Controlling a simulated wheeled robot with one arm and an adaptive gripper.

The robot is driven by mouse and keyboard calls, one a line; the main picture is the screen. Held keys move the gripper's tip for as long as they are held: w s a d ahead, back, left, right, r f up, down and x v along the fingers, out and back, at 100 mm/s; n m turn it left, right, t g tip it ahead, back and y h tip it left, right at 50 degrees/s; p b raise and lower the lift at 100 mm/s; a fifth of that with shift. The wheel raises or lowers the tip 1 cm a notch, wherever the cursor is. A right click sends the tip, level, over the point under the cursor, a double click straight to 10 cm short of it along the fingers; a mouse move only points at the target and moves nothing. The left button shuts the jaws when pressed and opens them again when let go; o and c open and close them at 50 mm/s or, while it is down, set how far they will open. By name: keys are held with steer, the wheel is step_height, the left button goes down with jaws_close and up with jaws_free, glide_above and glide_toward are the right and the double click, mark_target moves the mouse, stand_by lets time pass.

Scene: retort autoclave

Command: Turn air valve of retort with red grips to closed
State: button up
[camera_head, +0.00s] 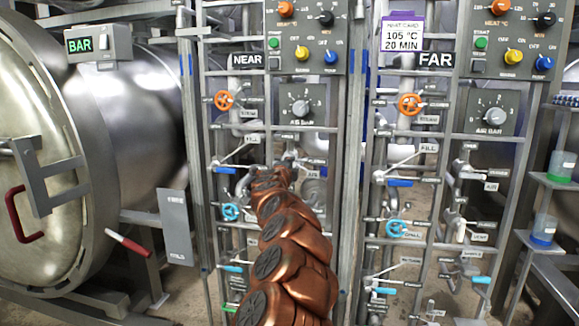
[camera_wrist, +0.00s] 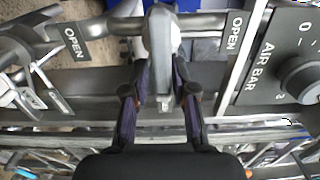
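The left retort (camera_head: 135,100) has a round door with a dark red grip (camera_head: 22,215) and a red-tipped lever (camera_head: 128,242). Its piping panel carries the NEAR sign (camera_head: 247,61). My gripper (camera_head: 286,165) is at this panel, below the air dial (camera_head: 301,107); my copper-coloured arm hides much of the valve there. In the wrist view a grey valve handle (camera_wrist: 162,45) stands between my two dark fingers (camera_wrist: 161,85), one on each side. I cannot tell whether both fingers press on it. OPEN labels (camera_wrist: 75,42) flank the handle.
The FAR panel (camera_head: 436,61) on the right has similar valves, including an orange handwheel (camera_head: 410,104) and a blue one (camera_head: 396,228). An orange handwheel (camera_head: 223,100) and blue handwheel (camera_head: 230,212) sit left of my arm. Metal uprights and pipes crowd both sides.

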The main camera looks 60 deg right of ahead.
steer(key=shift+o, duration=1)
steer(key=shift+r, duration=0.1)
steer(key=shift+a, duration=0.15)
steer(key=v, duration=1.2)
